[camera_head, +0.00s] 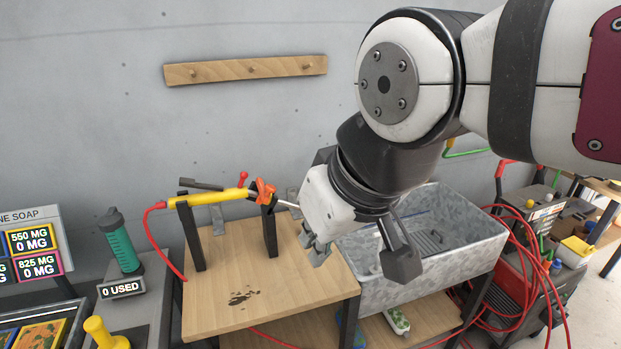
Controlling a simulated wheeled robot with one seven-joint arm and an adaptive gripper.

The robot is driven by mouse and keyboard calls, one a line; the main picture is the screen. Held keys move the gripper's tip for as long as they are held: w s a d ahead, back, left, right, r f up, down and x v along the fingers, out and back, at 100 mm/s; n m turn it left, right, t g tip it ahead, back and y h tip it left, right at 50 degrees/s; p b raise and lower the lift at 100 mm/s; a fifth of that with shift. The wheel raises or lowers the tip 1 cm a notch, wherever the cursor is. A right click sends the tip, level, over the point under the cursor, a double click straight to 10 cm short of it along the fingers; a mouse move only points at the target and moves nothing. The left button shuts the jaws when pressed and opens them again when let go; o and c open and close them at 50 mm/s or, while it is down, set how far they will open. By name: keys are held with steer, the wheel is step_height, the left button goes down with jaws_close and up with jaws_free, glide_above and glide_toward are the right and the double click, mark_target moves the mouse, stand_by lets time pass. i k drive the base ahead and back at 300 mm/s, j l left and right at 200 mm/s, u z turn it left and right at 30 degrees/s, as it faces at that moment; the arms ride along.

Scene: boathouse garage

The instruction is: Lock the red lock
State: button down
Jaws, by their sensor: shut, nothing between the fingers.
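A yellow torch-like tool (218,196) lies across two black upright supports on the wooden table. A small red knob (243,176) stands up from it, and an orange-red piece (264,191) sits near its right end. I cannot tell which red part is the lock, or whether it is locked. My gripper (320,254) is to the right of the tool, above the table's right edge, pointing down. Its fingers are shut and empty. My gripper's body hides the area just right of the tool's thin metal tip.
A metal sink (428,270) stands right of the wooden table (215,318). A red hose (148,225) runs from the tool's left end. A wooden peg rail (245,70) is on the wall.

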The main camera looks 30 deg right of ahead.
mark_target(243, 176)
steer(key=j+z, duration=0.1)
steer(key=z, duration=1.75)
steer(key=i+j+z, duration=0.1)
steer(key=j, duration=0.2)
steer(key=i+j+z, duration=0.15)
steer(key=j+z, duration=0.1)
steer(key=j, duration=0.3)
steer(key=k, duration=0.25)
steer(key=k+u, duration=0.2)
steer(key=u, duration=1.45)
